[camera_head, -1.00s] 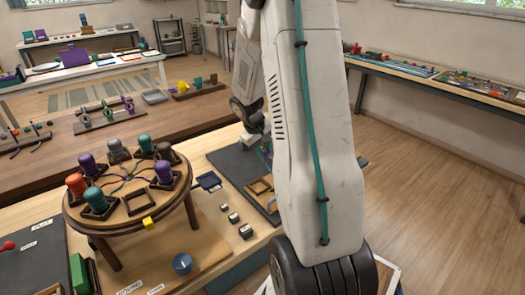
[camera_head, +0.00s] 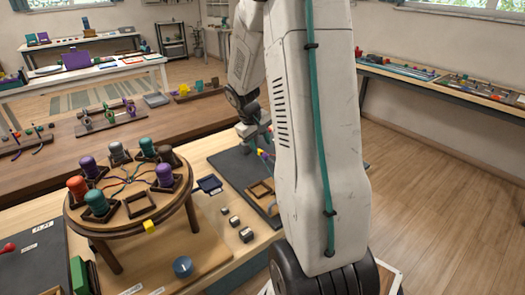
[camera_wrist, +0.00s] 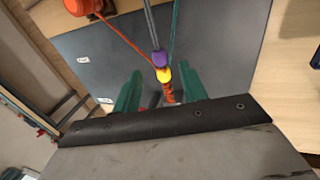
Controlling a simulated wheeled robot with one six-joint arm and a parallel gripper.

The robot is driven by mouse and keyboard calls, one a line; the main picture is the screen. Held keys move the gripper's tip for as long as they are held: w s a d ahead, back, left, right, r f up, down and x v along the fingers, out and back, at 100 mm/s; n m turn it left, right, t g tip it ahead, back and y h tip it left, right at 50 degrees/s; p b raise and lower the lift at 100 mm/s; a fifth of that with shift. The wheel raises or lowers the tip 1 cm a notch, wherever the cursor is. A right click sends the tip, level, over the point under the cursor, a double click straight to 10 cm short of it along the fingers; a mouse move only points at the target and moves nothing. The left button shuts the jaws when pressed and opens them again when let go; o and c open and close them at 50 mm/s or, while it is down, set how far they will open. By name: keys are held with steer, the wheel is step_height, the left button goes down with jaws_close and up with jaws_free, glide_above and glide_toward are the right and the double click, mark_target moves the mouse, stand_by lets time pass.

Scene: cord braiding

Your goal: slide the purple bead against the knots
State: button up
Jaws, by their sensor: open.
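The purple bead (camera_wrist: 159,59) is in the wrist view, on the cords just beyond a yellow bead (camera_wrist: 163,74). The two beads look to touch. Orange-red knots (camera_wrist: 169,93) lie on the near side of the yellow bead. My gripper (camera_wrist: 159,71) is open, with one green finger on each side of the beads and a gap to both. Grey, green and orange cords run away from the purple bead. In the head view my arm hides much of this area, and the bead is too small there to tell surely.
A round wooden braiding stand (camera_head: 130,222) with several coloured bobbins stands at the left. Small metal blocks (camera_head: 234,222) and a blue round thing (camera_head: 182,266) lie near it. An orange round thing (camera_wrist: 80,6) is at the top of the wrist view. A dark board lies under the cords.

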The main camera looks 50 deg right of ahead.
steer(key=v, duration=0.2)
steer(key=shift+a+r, duration=0.1)
steer(key=shift+r, duration=0.3)
steer(key=s+a+r+n+y, duration=0.1)
steer(key=s+a+r, duration=0.3)
steer(key=s+a, duration=0.3)
steer(key=s+a+r+n+t+y, duration=0.1)
steer(key=s+a+r, duration=0.4)
steer(key=a, duration=0.9)
steer(key=s+a+r+t+y, duration=0.1)
steer(key=s+a+r, duration=0.4)
steer(key=s+a, duration=0.3)
steer(key=shift+s+a+n+y, duration=0.3)
steer(key=shift+s+a+n, duration=0.1)
steer(key=shift+a, duration=1.45)
